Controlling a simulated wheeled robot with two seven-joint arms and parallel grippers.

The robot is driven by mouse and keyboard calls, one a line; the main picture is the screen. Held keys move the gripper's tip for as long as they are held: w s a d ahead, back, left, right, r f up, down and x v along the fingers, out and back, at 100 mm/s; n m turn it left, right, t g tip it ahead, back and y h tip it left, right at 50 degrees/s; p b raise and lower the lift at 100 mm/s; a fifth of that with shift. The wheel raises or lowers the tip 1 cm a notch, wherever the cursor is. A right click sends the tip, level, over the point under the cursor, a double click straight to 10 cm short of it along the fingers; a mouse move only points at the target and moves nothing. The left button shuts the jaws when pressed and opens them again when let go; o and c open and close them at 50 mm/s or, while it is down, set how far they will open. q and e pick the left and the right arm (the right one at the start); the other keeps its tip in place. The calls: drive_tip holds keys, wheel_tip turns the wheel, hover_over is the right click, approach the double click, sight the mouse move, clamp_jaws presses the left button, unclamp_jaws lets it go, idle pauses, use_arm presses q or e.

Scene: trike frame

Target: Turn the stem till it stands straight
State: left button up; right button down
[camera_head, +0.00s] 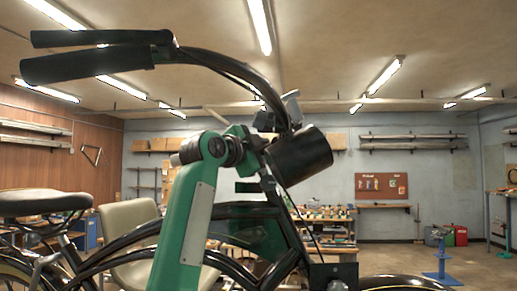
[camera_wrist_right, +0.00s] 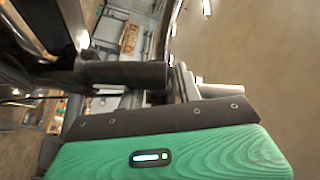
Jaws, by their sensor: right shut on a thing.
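The trike's dark handlebar (camera_head: 245,72) curves from two black grips at the upper left down to the stem area, near the middle of the head view. A black cylinder (camera_head: 302,155), which looks like a headlamp, sits just below it. My green right arm reaches up beside it. My right gripper (camera_head: 278,112) is closed at the dark tubing there, largely hidden by the bar and cylinder. In the right wrist view its grey fingers (camera_wrist_right: 185,82) are beside a black cylinder (camera_wrist_right: 125,74). The stem's exact angle is unclear. My left gripper is out of view.
A dark saddle (camera_head: 45,202) is at the left, with the trike's curved frame tubes low in the picture. A cream chair (camera_head: 128,222) and cluttered workbenches (camera_head: 325,225) stand behind. A blue stand (camera_head: 441,258) is on the floor at right, with open floor around it.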

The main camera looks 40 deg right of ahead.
drive_tip(key=shift+a+f+m+g, duration=0.2)
drive_tip(key=shift+m+g, duration=0.1)
drive_tip(key=shift+g, duration=0.2)
drive_tip(key=shift+a, duration=0.2)
drive_tip(key=shift+s+d+r+m+g+h, duration=0.1)
drive_tip(key=shift+s+d+m+g+h, duration=0.2)
drive_tip(key=shift+m+g, duration=0.15)
drive_tip(key=shift+w+a, duration=0.1)
drive_tip(key=c, duration=1.3)
unclamp_jaws()
drive_tip(key=shift+r, duration=0.1)
drive_tip(key=shift+o, duration=0.9)
drive_tip(key=shift+d, duration=0.5)
drive_tip(key=shift+a, duration=0.45)
drive_tip(key=shift+a+f+b, duration=0.25)
drive_tip(key=shift+a+b, duration=0.05)
drive_tip(key=shift+a, duration=0.05)
use_arm(q)
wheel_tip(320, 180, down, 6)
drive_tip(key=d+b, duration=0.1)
drive_tip(key=b, duration=0.4)
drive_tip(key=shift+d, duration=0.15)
use_arm(e)
drive_tip(key=s+a+f, duration=0.1)
drive_tip(key=s+a, duration=0.1)
drive_tip(key=a, duration=1)
drive_tip(key=shift+a, duration=0.2)
